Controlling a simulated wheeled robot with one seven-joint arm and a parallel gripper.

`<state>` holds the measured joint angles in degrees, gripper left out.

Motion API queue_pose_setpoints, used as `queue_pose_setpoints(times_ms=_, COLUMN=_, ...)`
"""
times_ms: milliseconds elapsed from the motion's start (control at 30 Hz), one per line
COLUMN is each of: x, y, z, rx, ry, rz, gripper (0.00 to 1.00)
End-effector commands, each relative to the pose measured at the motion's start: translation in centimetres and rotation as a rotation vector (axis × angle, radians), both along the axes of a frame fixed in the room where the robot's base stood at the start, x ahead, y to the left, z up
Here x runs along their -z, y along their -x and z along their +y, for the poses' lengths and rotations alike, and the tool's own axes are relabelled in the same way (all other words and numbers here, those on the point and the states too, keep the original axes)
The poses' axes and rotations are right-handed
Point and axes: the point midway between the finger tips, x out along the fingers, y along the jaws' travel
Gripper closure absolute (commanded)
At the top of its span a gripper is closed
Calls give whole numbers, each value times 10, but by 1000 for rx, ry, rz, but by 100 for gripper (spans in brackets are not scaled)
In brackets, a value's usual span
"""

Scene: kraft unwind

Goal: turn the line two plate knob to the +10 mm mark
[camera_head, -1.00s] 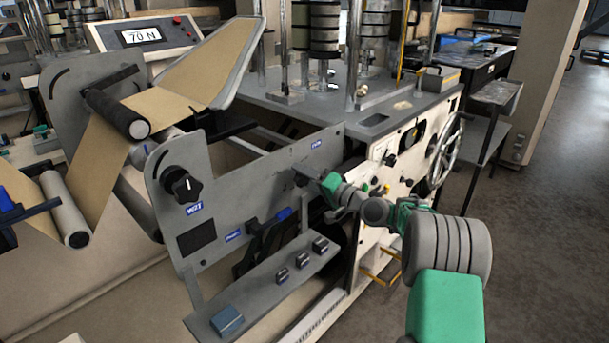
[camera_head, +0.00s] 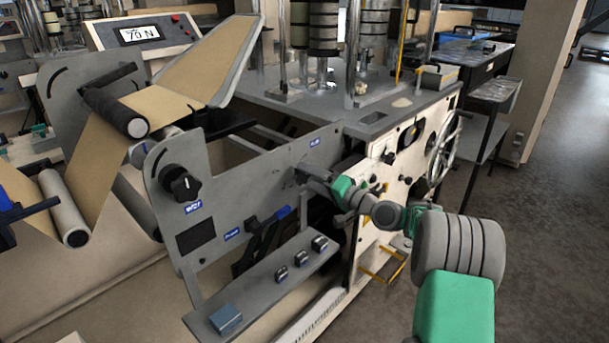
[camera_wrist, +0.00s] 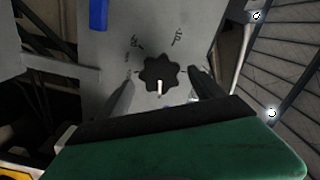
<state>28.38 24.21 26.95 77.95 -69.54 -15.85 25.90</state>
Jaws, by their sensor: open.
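The black lobed knob (camera_wrist: 157,70) is in the middle of the wrist view, on a grey plate (camera_wrist: 118,20). Its white pointer line points down in that picture. Marks are printed on the plate above it and to its left; one at the upper right looks like a 10, but its sign is too small to read surely. My gripper (camera_wrist: 163,80) is open, with one finger on each side of the knob and gaps showing between. In the head view my gripper (camera_head: 302,176) is at the right end of the grey plate and hides most of the knob.
Another black knob (camera_head: 184,185) sits on the left of the same plate, above a blue label. A blue-handled lever (camera_head: 270,220) and a shelf (camera_head: 265,293) with small blocks lie below.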

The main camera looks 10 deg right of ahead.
Motion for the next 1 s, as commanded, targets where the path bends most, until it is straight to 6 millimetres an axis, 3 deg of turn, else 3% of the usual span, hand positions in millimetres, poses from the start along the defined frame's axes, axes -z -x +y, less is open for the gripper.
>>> queue_pose_setpoints(times_ms=200, x=0, y=32, z=-24, rx=2, ry=0, rz=0, gripper=23)
queue_pose_setpoints(times_ms=533, x=0, y=37, z=-27, rx=0, ry=1, rz=-1, gripper=23)
queue_pose_setpoints(times_ms=633, x=-10, y=39, z=-14, rx=-15, ry=57, rz=18, gripper=23)
queue_pose_setpoints(times_ms=733, x=-31, y=53, z=24, rx=-58, ry=252, rz=87, gripper=23)
queue_pose_setpoints(times_ms=767, x=-37, y=62, z=37, rx=-74, ry=335, rz=121, gripper=23)
queue_pose_setpoints(times_ms=867, x=-55, y=115, z=69, rx=-128, ry=641, rz=261, gripper=23)
queue_pose_setpoints(times_ms=967, x=-70, y=193, z=71, rx=-164, ry=908, rz=424, gripper=23)
queue_pose_setpoints(times_ms=1000, x=-74, y=227, z=65, rx=-174, ry=992, rz=491, gripper=23)
